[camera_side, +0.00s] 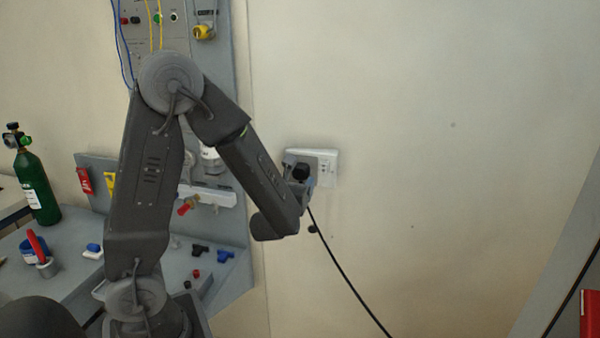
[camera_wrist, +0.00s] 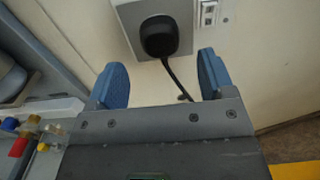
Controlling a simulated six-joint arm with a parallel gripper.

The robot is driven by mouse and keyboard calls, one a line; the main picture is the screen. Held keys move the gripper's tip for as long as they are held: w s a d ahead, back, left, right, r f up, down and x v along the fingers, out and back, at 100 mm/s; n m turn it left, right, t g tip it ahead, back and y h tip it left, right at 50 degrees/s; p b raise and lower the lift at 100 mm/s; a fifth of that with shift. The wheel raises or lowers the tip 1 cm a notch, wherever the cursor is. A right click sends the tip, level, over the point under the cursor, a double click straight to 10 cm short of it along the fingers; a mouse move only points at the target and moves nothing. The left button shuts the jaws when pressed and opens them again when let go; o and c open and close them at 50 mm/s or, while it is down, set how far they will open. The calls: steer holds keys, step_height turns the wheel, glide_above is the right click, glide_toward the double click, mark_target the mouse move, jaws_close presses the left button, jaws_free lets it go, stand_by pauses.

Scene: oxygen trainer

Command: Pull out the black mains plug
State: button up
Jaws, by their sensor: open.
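In the side view the plug (camera_side: 301,172) and socket (camera_side: 328,168) show just beyond the end of my arm. My gripper (camera_wrist: 162,82) is open and empty, its two blue fingers apart. In the wrist view the fingertips lie below the plug, one to each side of its cable. In the side view my gripper is mostly hidden behind my wrist.
The black cable (camera_side: 345,275) runs down to the lower right. A grey panel (camera_side: 240,270) with valves and small fittings stands left of the socket. A green cylinder (camera_side: 36,185) stands at the far left.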

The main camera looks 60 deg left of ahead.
mark_target(299, 174)
steer(key=shift+x, duration=2.6)
steer(key=shift+c, duration=0.4)
steer(key=c, duration=1.2)
steer(key=shift+o, duration=0.2)
steer(key=v, duration=0.6)
steer(key=o, duration=1.3)
steer(key=shift+c, duration=0.2)
